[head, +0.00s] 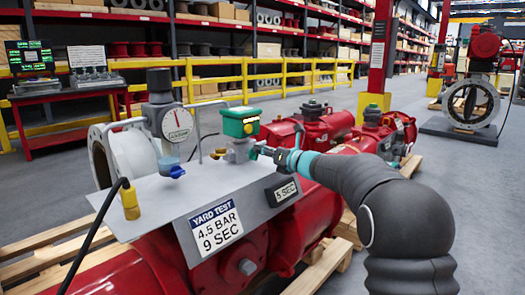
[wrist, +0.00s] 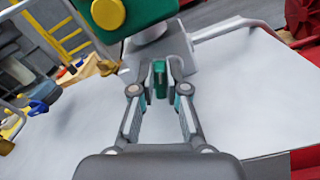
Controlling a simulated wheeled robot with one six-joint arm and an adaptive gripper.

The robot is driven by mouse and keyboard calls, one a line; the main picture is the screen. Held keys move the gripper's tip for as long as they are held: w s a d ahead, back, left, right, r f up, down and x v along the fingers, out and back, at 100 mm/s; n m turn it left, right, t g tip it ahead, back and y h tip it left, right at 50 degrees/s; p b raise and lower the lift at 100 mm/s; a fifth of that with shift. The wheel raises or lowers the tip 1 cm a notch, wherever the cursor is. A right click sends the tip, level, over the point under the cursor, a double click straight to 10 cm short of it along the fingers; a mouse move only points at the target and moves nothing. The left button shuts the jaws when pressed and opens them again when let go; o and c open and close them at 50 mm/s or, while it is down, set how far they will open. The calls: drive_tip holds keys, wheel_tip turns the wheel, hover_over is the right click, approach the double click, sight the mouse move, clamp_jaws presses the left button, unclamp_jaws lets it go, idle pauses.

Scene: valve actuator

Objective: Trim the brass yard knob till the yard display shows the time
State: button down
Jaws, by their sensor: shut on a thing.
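The green valve box (head: 241,122) with a yellow button stands on the grey bench plate, and its underside shows in the wrist view (wrist: 150,14). My gripper (head: 262,150) is at the right of the metal block below that box. In the wrist view my gripper (wrist: 160,84) is shut on a small green tab (wrist: 159,78) that stands before the block. A small brass-coloured part (head: 218,153), perhaps the yard knob, sits left of the block; it also shows in the wrist view (wrist: 107,67). The yard display (head: 286,190) reads "5 SEC". The sign (head: 217,231) reads "YARD TEST 4.5 BAR 9 SEC".
A dial gauge (head: 177,124) and a blue knob (head: 176,171) stand left on the plate. A yellow fitting (head: 130,201) with a black hose is at its left end. Red actuators (head: 305,128) lie behind. A yellow railing (head: 285,75) crosses the back.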

drive_tip(key=m, duration=0.2)
drive_tip(key=m+p, duration=0.1)
drive_tip(key=m, duration=0.1)
drive_tip(key=m+p, duration=0.1)
drive_tip(key=m, duration=0.1)
drive_tip(key=shift+w+d+f, duration=0.2)
drive_tip(key=shift+w, duration=0.05)
drive_tip(key=m+p, duration=0.1)
drive_tip(key=m, duration=0.1)
drive_tip(key=m+p, duration=0.1)
drive_tip(key=m, duration=0.1)
drive_tip(key=shift+w+f+m, duration=0.15)
drive_tip(key=shift+f+m, duration=0.2)
drive_tip(key=shift+m, duration=0.05)
drive_tip(key=shift+f+m+p, duration=0.3)
drive_tip(key=shift+m+p, duration=0.55)
drive_tip(key=shift+m, duration=0.45)
drive_tip(key=c, duration=1.2)
unclamp_jaws()
drive_tip(key=shift+d+f, duration=0.1)
drive_tip(key=shift+d, duration=0.05)
